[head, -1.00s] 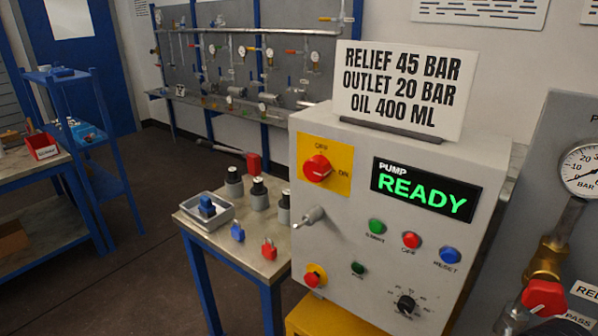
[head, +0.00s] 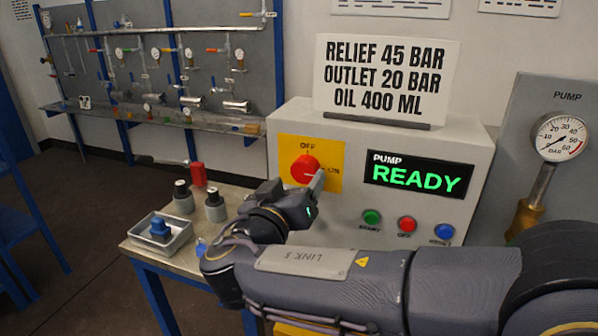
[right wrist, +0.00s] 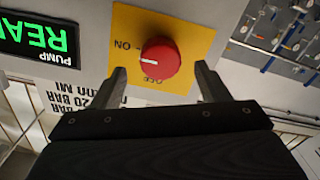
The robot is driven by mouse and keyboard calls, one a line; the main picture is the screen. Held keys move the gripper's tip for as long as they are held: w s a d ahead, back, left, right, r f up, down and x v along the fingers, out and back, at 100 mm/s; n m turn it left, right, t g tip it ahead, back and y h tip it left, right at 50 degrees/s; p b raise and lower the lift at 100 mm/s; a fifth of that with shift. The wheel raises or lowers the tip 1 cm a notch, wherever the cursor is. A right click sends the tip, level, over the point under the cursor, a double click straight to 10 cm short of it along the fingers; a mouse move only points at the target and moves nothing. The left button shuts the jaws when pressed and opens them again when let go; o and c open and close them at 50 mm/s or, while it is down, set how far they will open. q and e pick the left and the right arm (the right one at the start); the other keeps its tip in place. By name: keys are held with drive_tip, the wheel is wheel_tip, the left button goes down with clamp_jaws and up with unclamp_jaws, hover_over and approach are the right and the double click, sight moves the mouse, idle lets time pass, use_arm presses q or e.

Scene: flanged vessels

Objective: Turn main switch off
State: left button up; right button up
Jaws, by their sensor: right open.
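The main switch (head: 305,169) is a red rotary knob on a yellow plate (head: 288,154) marked OFF at the top and ON at the right. It sits at the upper left of the grey pump panel. The knob also shows in the right wrist view (right wrist: 160,58), where the picture is turned over and a white mark points toward ON. My right gripper (head: 318,182) is in front of the plate. In the right wrist view my right gripper (right wrist: 161,80) is open, its two fingers apart on either side of the knob, with nothing between them touching. My left gripper is out of view.
The display (head: 420,177) reads PUMP READY. Green (head: 372,217), red (head: 407,224) and blue (head: 444,232) buttons lie below it, close above my right arm. A sign (head: 385,75) stands on the panel. A side table with a tray (head: 160,252) is at the left.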

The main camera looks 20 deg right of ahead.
sight(303, 175)
drive_tip(key=shift+p+x, duration=0.35)
drive_tip(key=shift+x, duration=1.45)
drive_tip(key=shift+f, duration=0.1)
drive_tip(key=c, duration=1)
